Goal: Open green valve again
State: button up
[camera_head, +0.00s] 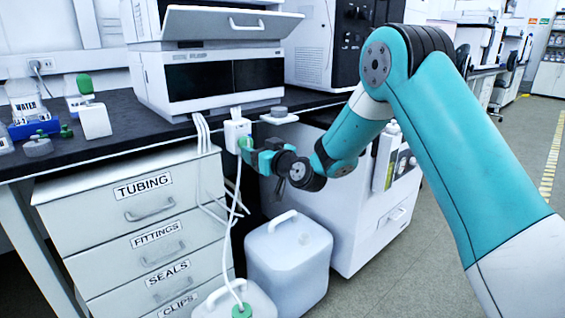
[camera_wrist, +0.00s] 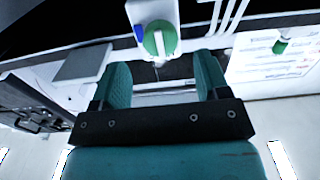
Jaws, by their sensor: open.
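The green valve (camera_wrist: 152,42) is a round green knob with a pale bar across its face, on a white housing (camera_wrist: 150,10), in the wrist view's upper middle. The bar looks roughly upright there. In the head view the white housing (camera_head: 236,130) is at the bench front edge, and only a bit of the green knob shows beside my gripper. My gripper (camera_wrist: 163,72) is open and empty, its two teal fingers apart, with the knob just past the fingertips and between their lines. In the head view my gripper (camera_head: 248,154) is close to the valve; contact cannot be told.
White tubes (camera_head: 203,135) hang by the drawer cabinet (camera_head: 110,205). A line runs down to a green-capped jug (camera_head: 240,310); another translucent jug (camera_head: 290,262) stands behind it. A white instrument (camera_head: 215,80) sits on the black bench. Open floor lies right.

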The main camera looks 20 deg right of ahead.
jog(key=b+v, duration=0.3)
jog(key=v, duration=0.8)
jog(key=shift+b, duration=0.4)
jog(key=shift+s, duration=0.1)
